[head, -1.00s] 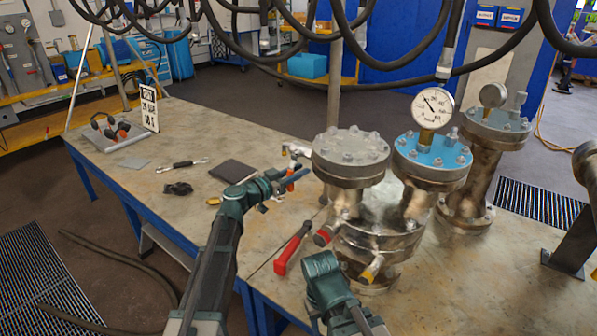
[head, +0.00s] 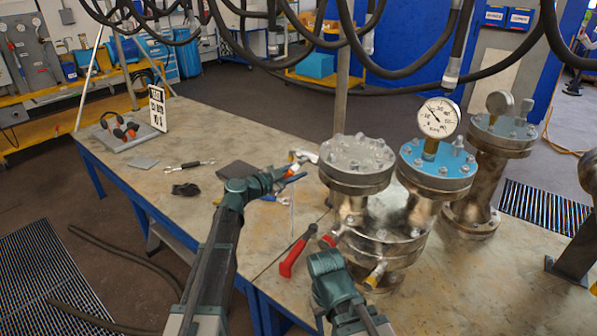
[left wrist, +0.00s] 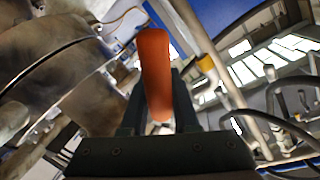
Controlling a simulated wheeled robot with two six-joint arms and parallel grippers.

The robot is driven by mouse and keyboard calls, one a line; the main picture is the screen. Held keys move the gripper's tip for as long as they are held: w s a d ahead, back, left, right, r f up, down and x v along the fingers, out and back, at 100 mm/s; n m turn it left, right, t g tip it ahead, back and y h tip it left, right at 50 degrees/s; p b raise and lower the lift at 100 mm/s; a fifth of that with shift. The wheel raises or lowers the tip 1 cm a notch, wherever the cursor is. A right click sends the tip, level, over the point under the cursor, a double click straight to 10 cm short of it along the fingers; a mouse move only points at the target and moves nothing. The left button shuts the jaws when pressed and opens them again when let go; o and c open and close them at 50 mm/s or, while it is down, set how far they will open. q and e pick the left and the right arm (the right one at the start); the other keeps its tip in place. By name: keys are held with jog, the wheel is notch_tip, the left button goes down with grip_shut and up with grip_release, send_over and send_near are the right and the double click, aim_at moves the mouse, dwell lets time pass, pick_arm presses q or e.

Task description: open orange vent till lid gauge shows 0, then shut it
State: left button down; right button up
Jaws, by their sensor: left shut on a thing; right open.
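The blue-lidded vessel (head: 437,164) stands at the right of the bench. Its round white lid gauge (head: 438,118) has a dark needle that points to the upper left; the small figures are hard to read. My left gripper (head: 289,179) is shut on the orange vent handle, left of the grey-lidded flange (head: 357,158). The orange handle (left wrist: 155,75) stands upright between my left fingers in the left wrist view; its base is hidden. My right gripper (head: 327,264) is low in front of the vessels, open, with its fingers hard to make out.
A red-handled tool (head: 297,252) lies near the bench's front edge, between my arms. Another gauged vessel (head: 490,150) stands behind right. Hoses hang overhead.

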pick_arm(q)
jog(key=shift+a, duration=0.1)
dwell(0.4)
jog(key=c, duration=0.7)
grip_release()
jog(key=shift+o, duration=0.2)
jog(key=p+v, duration=0.1)
jog(key=v, duration=1.2)
jog(key=shift+s+a+p, duration=0.3)
jog(key=shift+c, duration=0.3)
